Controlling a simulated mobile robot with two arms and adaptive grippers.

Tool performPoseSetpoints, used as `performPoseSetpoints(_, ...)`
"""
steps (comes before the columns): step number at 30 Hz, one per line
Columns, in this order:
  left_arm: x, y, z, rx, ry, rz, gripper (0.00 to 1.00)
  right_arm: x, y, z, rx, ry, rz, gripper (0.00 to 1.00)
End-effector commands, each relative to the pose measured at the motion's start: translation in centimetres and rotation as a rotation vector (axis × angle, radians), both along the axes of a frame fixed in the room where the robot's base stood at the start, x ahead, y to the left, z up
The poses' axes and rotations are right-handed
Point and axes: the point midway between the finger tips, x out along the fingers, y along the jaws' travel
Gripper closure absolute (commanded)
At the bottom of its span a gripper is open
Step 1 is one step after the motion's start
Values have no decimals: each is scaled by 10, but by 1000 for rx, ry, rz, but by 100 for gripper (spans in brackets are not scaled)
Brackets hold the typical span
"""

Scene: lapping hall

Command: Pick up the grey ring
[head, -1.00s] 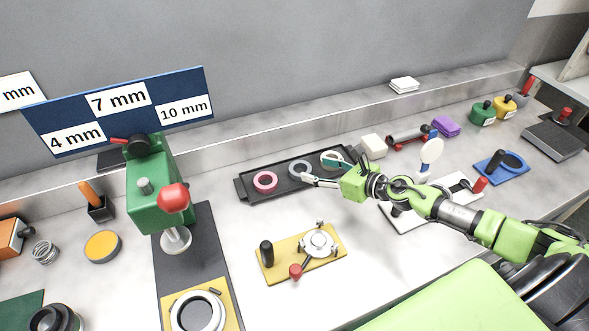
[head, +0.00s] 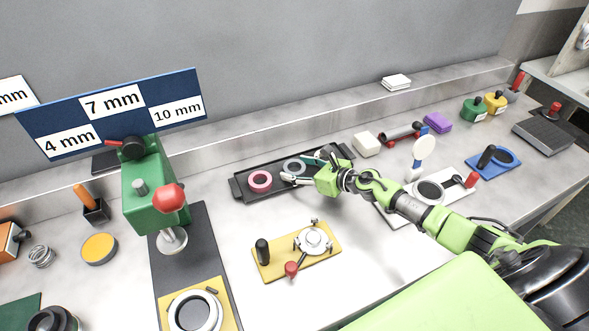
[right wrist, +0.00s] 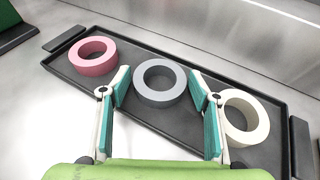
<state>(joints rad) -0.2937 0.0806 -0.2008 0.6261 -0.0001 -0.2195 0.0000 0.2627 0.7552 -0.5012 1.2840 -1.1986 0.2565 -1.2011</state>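The grey ring (head: 292,167) lies flat in the black tray, between a pink ring (head: 260,181) and a cream ring, which my gripper mostly hides in the head view. In the right wrist view the grey ring (right wrist: 160,83) shows whole, between and just beyond the fingertips of my right gripper (right wrist: 160,78). The right gripper (head: 298,168) is open and empty, with one finger on either side of the ring's near part. Its right finger is close to the cream ring (right wrist: 243,118); I cannot tell whether they touch. My left gripper is not in view.
The black tray (right wrist: 150,119) has a raised rim and end handles. A yellow fixture plate (head: 275,262) with knobs stands in front of it, and a green press (head: 150,190) to its left. A white block (head: 366,144) sits right of the tray.

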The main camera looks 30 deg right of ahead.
Motion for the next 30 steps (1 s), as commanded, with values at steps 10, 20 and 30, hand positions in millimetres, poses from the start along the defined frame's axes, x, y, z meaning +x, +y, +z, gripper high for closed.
performPoseSetpoints(10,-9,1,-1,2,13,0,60,0,0,1,1,-1,-1,77)
performPoseSetpoints(20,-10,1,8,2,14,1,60,1,-1,19,-1,-3,0,77)
performPoseSetpoints(30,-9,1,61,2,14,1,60,-25,20,80,-2,-2,2,77)
